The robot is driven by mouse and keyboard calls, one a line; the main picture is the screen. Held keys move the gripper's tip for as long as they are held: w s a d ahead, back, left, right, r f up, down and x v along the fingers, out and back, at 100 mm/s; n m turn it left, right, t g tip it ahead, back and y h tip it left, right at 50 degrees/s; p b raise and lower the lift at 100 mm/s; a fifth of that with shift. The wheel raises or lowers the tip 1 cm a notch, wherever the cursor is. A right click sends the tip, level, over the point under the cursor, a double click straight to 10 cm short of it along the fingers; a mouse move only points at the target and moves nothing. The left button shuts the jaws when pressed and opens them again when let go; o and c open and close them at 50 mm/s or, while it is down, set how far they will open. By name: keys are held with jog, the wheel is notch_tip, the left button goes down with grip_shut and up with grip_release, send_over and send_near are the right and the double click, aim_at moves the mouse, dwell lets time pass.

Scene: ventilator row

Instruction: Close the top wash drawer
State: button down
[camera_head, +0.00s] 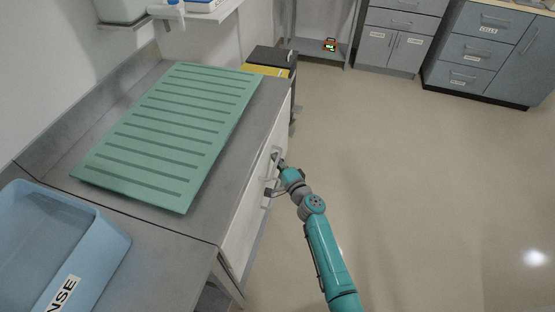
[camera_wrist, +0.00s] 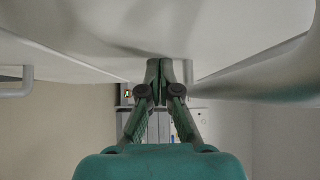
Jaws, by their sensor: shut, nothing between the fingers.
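The white front (camera_head: 247,221) of the wash drawers runs along the side of the grey counter in the head view. A pale handle (camera_head: 275,151) stands out from it close to my gripper (camera_head: 280,164). My gripper is shut and empty, with its fingertips at the white front beside the handle. In the wrist view the closed fingers (camera_wrist: 166,72) point at a pale panel (camera_wrist: 190,30); I cannot tell whether they touch it. Another handle (camera_wrist: 17,84) shows at the left there. How far the top drawer stands open cannot be made out; my arm hides part of the front.
A green ribbed mat (camera_head: 180,120) lies on the counter. A blue tub (camera_head: 105,240) stands at the near left. A dark bin with a yellow band (camera_head: 268,70) is past the counter's far end. Open floor (camera_head: 430,190) lies right; grey cabinets (camera_head: 470,55) stand at the back.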

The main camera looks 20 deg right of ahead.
jog(key=shift+w+a+r, duration=0.1)
jog(key=shift+w+a, duration=0.2)
jog(key=shift+a, duration=0.2)
jog(key=shift+a, duration=0.1)
jog(key=s+d, duration=0.5)
jog(key=s, duration=0.7)
jog(key=shift+s+d, duration=0.25)
jog(key=shift+d, duration=0.1)
